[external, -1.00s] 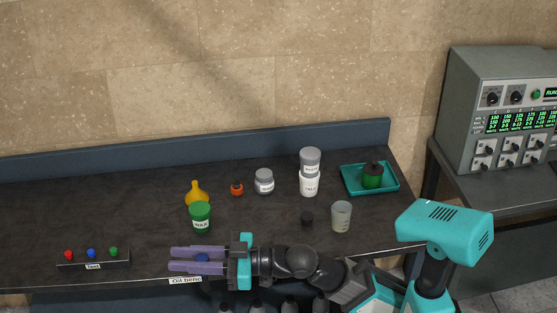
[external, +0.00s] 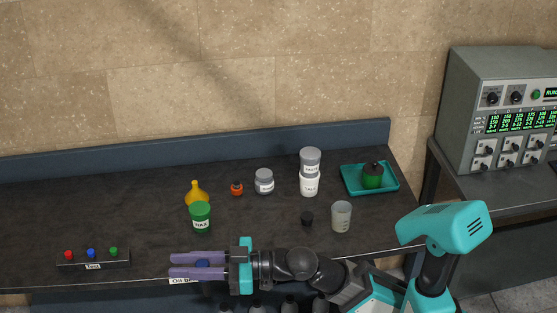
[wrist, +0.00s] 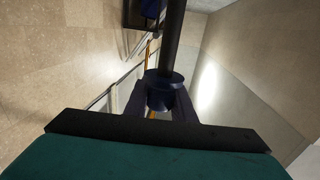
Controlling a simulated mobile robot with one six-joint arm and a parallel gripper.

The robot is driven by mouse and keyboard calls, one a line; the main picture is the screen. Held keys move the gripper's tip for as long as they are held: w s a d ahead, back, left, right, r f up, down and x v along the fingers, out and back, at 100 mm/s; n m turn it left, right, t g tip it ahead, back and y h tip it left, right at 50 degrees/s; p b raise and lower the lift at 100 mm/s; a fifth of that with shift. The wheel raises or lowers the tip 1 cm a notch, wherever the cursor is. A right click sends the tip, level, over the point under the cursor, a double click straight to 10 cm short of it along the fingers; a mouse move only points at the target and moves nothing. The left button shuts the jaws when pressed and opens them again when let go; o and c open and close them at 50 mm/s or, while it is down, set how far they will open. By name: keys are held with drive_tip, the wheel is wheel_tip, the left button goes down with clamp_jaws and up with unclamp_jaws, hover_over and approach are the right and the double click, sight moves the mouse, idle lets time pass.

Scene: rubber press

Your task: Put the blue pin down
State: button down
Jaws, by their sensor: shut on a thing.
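My gripper (external: 200,265) is at the front edge of the bench, pointing left, with its two purple fingers shut on a blue pin (external: 202,262). Only a small part of the pin shows between the fingers in the external view. In the wrist view the pin (wrist: 162,90) is a dark blue collar with a long dark shaft. A small black rack (external: 75,262) at the bench's left end holds a red, a blue and a green knob. The gap between my gripper and the rack is clear.
On the dark bench (external: 150,230) stand a green WAX jar (external: 200,218), a yellow funnel-shaped bottle (external: 195,193), a small orange bottle (external: 237,188), white jars (external: 310,185), a clear beaker (external: 341,216) and a black cap (external: 307,218). A teal tray (external: 352,187) holds a green bottle (external: 372,178).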

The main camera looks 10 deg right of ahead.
sight(207, 288)
drive_tip(key=s+d+f+n+g+b, duration=0.1)
drive_tip(key=s+f+n+g+b, duration=0.15)
drive_tip(key=s+f+g, duration=0.2)
drive_tip(key=w+d+f+b, duration=0.1)
drive_tip(key=w+d+f+n+g+b, duration=0.1)
drive_tip(key=w+f, duration=0.1)
drive_tip(key=w+d+f+g+b, duration=0.1)
drive_tip(key=w+b, duration=0.1)
drive_tip(key=shift+w+f+n+h, duration=0.1)
drive_tip(key=shift+f+n+h, duration=0.2)
drive_tip(key=shift+f+n, duration=0.05)
drive_tip(key=w+d+f+m+t+b, duration=0.2)
drive_tip(key=w+d+f+b, duration=0.4)
drive_tip(key=w, duration=0.5)
drive_tip(key=w+d+f+m+t+b, duration=0.1)
drive_tip(key=w+d+f+t+b, duration=0.2)
drive_tip(key=w+d+f+b, duration=0.4)
drive_tip(key=w+d+f+m+t+b, duration=0.2)
drive_tip(key=w+d+f+b, duration=0.5)
drive_tip(key=w+d+b, duration=0.6)
drive_tip(key=shift+w+d+m+t, duration=0.3)
drive_tip(key=shift+w+d+t, duration=0.55)
drive_tip(key=shift+w+d, duration=0.6)
drive_tip(key=shift+w+a, duration=0.1)
drive_tip(key=shift+a, duration=0.05)
